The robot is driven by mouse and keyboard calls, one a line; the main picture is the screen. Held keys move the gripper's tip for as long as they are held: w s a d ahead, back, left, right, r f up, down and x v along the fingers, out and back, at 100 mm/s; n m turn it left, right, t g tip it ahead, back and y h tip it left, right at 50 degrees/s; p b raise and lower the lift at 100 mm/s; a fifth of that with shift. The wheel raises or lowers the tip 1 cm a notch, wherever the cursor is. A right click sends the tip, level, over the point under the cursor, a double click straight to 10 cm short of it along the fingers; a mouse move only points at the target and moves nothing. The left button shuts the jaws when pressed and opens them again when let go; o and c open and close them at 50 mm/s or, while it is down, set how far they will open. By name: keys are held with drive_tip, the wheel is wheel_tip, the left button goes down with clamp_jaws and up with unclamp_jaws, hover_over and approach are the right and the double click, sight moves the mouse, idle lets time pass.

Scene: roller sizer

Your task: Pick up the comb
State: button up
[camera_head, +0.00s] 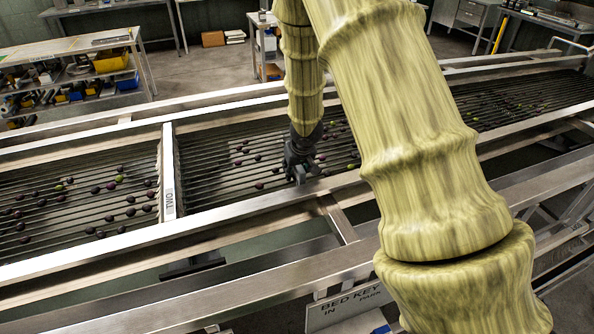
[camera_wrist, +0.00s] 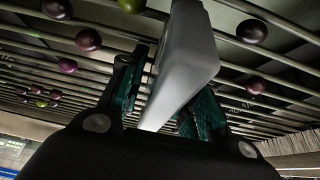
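A smooth pale grey bar (camera_wrist: 185,55), which I take to be the comb, runs between the two fingers of my gripper (camera_wrist: 168,105) in the wrist view. No teeth show on it. The green-padded fingers stand on either side, very close to it; I cannot tell whether both press on it. In the head view my gripper (camera_head: 301,166) points down, low over the roller bed (camera_head: 215,160), right of the divider marked "TWO" (camera_head: 169,190). The comb is not clearly visible there.
Dark purple and green fruits lie scattered on the rollers, several near my gripper. Metal rails (camera_head: 100,247) border the bed in front and behind. A sign (camera_head: 350,307) hangs at the front. A shelf unit with bins (camera_head: 110,62) stands back left.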

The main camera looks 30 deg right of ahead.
drive_tip(key=shift+s+r, duration=0.15)
drive_tip(key=shift+s, duration=0.05)
clamp_jaws()
drive_tip(key=shift+w, duration=0.1)
